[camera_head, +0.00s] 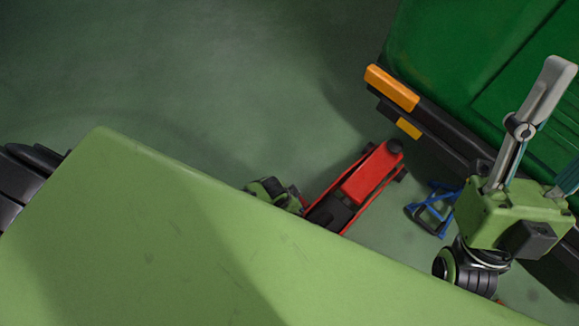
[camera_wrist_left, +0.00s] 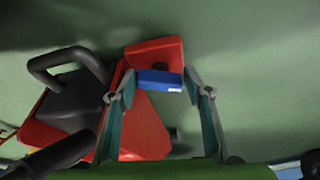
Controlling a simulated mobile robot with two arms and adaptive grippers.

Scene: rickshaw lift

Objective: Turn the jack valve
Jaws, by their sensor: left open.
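The red jack (camera_head: 369,179) lies on the floor beside the green rickshaw (camera_head: 490,70). In the left wrist view, its red body (camera_wrist_left: 140,130) shows with a dark part and a black bar handle (camera_wrist_left: 65,66). A blue block (camera_wrist_left: 160,80) with a small white mark sits against a red block; I cannot tell for sure that it is the valve. My left gripper (camera_wrist_left: 158,92) is open, with its fingers on either side of the blue block and no clear contact. In the head view, my green body mostly hides my left arm. My right gripper (camera_head: 545,140) looks open and empty.
A blue stand (camera_head: 434,209) is on the floor right of the jack. The rickshaw's dark edge carries an orange bar (camera_head: 391,88) and overhangs near the jack. The floor (camera_head: 200,80) left of the jack is clear.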

